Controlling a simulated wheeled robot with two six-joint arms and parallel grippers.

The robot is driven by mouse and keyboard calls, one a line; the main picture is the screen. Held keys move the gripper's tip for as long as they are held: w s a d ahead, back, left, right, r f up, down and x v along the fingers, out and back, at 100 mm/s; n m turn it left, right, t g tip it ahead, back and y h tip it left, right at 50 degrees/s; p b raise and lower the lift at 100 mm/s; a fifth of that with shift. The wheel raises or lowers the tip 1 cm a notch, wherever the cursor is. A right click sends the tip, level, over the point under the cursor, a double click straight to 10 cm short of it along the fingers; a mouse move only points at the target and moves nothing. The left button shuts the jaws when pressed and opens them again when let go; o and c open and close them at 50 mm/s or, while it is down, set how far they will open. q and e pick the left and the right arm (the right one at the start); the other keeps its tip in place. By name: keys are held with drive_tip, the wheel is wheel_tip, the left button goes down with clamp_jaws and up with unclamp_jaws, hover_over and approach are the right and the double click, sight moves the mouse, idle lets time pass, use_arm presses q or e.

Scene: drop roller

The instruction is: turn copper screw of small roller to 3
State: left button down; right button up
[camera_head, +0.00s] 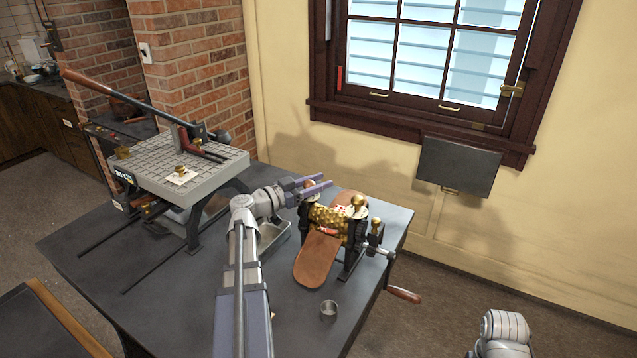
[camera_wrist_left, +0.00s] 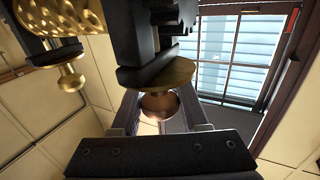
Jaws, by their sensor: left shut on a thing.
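The small roller (camera_head: 330,217), with brass patterned rolls in a black frame, stands on the dark table. Its copper screw (camera_head: 306,183) is at the left post, mostly hidden by my left gripper (camera_head: 318,184). In the left wrist view, the round copper screw (camera_wrist_left: 160,105) sits between the two fingers of that gripper (camera_wrist_left: 160,118), which is shut on it. A brass dial disc (camera_wrist_left: 165,84) lies against the black frame just beyond the screw. No dial number is readable. Only part of my right arm shows at the bottom right of the head view; its gripper is out of view.
A brass screw (camera_head: 358,202) tops the roller's other post. A leather-like strip (camera_head: 318,260) runs through the rolls, and a crank handle (camera_head: 404,295) sticks out past the table edge. A small metal cup (camera_head: 328,310) and a larger gridded press (camera_head: 182,165) share the table (camera_head: 180,310).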

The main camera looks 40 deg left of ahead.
use_arm(q)
drive_tip(key=shift+y, duration=0.3)
drive_tip(key=shift+n+t+y, duration=0.3)
drive_tip(key=shift+n+y, duration=0.5)
drive_tip(key=shift+y, duration=0.1)
drive_tip(key=n+y, duration=0.1)
drive_tip(key=y, duration=0.1)
drive_tip(key=n+y, duration=0.1)
drive_tip(key=y, duration=0.1)
drive_tip(key=shift+a+n, duration=0.3)
drive_tip(key=a+n+g+y, duration=0.1)
drive_tip(key=n+g+y, duration=0.1)
drive_tip(key=n+y, duration=0.1)
drive_tip(key=a+n+g+y, duration=0.1)
drive_tip(key=n+g+y, duration=0.1)
drive_tip(key=n+y, duration=0.2)
drive_tip(key=n+g+y, duration=0.3)
drive_tip(key=y, duration=0.4)
drive_tip(key=shift+s+a+n, duration=0.3)
drive_tip(key=shift+s+a, duration=0.1)
drive_tip(key=shift+s+a+n+g+y, duration=0.1)
drive_tip(key=shift+s+n+g+y, duration=0.1)
drive_tip(key=shift+n+g+y, duration=0.55)
drive_tip(key=shift+s+a+n+g+y, duration=0.2)
drive_tip(key=shift+n+g, duration=0.3)
drive_tip(key=shift+g, duration=0.55)
drive_tip(key=shift+s+n+g+y, duration=0.15)
drive_tip(key=shift+n+g+y, duration=0.45)
drive_tip(key=shift+g, duration=0.3)
